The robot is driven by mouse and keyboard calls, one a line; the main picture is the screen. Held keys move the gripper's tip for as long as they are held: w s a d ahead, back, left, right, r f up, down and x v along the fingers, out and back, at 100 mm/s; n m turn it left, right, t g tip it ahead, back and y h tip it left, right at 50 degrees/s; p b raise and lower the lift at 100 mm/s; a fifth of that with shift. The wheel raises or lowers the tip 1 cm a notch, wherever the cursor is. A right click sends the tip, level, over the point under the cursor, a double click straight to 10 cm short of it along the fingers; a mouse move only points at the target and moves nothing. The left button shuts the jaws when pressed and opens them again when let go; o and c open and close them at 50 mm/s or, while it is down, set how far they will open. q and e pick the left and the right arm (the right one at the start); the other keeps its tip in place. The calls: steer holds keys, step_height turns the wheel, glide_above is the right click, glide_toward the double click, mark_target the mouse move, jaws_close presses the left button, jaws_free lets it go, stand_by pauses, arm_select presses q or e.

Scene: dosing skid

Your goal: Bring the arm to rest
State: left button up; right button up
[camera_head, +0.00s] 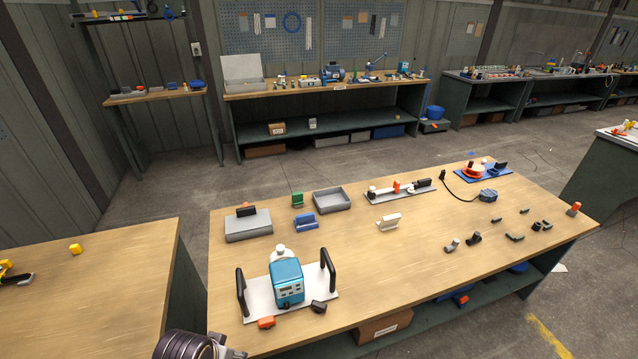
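Neither of my grippers shows in the head view. A dark ribbed part with a silver end (195,346), which looks like part of my own arm, cuts into the bottom edge left of centre. No fingers can be made out on it. The blue dosing pump unit (287,282) stands on a white plate (260,302) with a black upright handle at each side, near the front left of the wooden table (400,275).
An orange piece (266,323) and a black piece (318,307) lie by the plate. A grey box (248,225), a grey tray (331,200), a white rail (400,190) and a blue base (483,172) stand farther back. The table's front middle is clear. Another table (110,290) is at left.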

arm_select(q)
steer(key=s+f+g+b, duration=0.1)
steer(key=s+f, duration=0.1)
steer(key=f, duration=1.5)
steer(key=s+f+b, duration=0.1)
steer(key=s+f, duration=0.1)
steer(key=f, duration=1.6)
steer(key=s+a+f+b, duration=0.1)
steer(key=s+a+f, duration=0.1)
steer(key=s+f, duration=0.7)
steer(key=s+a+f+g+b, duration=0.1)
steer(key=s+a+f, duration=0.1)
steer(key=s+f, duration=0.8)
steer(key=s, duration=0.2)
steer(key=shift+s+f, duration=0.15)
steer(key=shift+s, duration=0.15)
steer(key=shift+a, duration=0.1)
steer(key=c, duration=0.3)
